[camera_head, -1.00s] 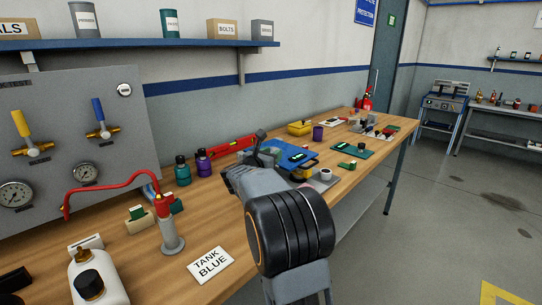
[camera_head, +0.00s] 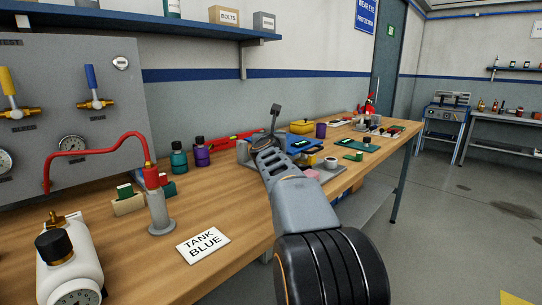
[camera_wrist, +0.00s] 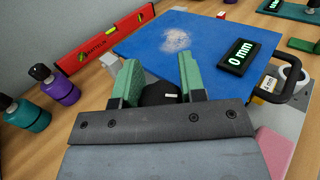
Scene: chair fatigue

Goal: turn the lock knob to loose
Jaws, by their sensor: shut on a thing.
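The lock knob (camera_wrist: 158,97) is black with a short white mark on it. In the wrist view it sits between the green fingers of my gripper (camera_wrist: 159,70), which are shut on it. Beside it is a blue plate (camera_wrist: 150,42) with a pale scuffed patch. A dark display reading 0 mm (camera_wrist: 236,57) lies on the plate's right. In the head view, the knob is hidden behind my arm, and the blue plate (camera_head: 301,145) shows just beyond it. The words naming the knob's positions are not visible.
A red level (camera_wrist: 95,42) lies behind the plate. Teal (camera_wrist: 27,113) and purple (camera_wrist: 62,91) bottles stand left. In the head view, a metal post with a red hose (camera_head: 159,205) stands nearer on the bench.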

